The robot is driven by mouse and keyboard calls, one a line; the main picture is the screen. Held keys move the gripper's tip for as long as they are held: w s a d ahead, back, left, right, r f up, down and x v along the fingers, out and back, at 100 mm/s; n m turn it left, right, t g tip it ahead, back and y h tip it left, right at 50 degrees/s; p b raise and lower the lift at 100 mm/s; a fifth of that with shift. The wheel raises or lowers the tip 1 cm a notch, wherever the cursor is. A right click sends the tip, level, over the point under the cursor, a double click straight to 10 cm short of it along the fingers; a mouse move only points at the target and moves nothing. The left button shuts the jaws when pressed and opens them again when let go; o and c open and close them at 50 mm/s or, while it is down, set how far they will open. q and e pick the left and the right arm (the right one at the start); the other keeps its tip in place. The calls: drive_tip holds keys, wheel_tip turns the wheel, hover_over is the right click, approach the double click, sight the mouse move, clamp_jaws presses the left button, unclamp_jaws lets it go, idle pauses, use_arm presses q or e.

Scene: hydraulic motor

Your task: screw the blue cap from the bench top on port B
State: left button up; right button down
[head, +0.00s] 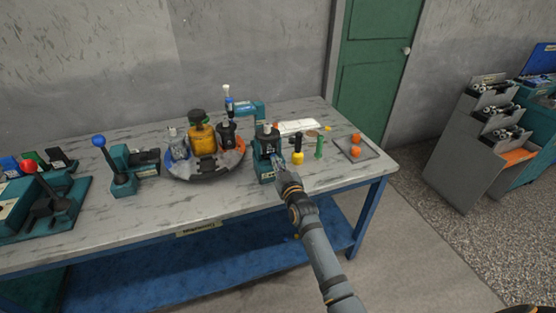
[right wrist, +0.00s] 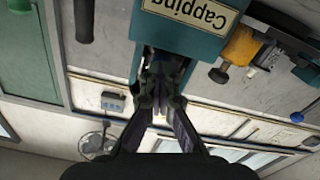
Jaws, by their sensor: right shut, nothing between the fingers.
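My right gripper (head: 279,165) is shut and empty, at the front of the teal station (head: 265,170) on the bench. In the right wrist view its fingers (right wrist: 160,85) are together just by the station's "Capping" sign (right wrist: 190,12). A dark motor-like part (head: 267,138) sits on top of the station. I cannot make out port B on it; the gripper and small size hide detail. No loose blue cap is clearly identifiable on the bench top. My left gripper is not in view.
Right of the station stand a yellow-and-black piece (head: 298,157), a green cylinder (head: 319,149) and a grey tray (head: 371,151) with orange balls. A round carousel (head: 207,168) holding bottles is to the left, then a blue-knobbed lever (head: 99,141). The front right bench top (head: 350,174) is clear.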

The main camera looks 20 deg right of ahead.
drive_tip(key=shift+w+r, duration=0.1)
drive_tip(key=shift+r, duration=0.2)
drive_tip(key=m+p, duration=0.2)
drive_tip(key=m, duration=0.3)
drive_tip(key=c, duration=2.1)
unclamp_jaws()
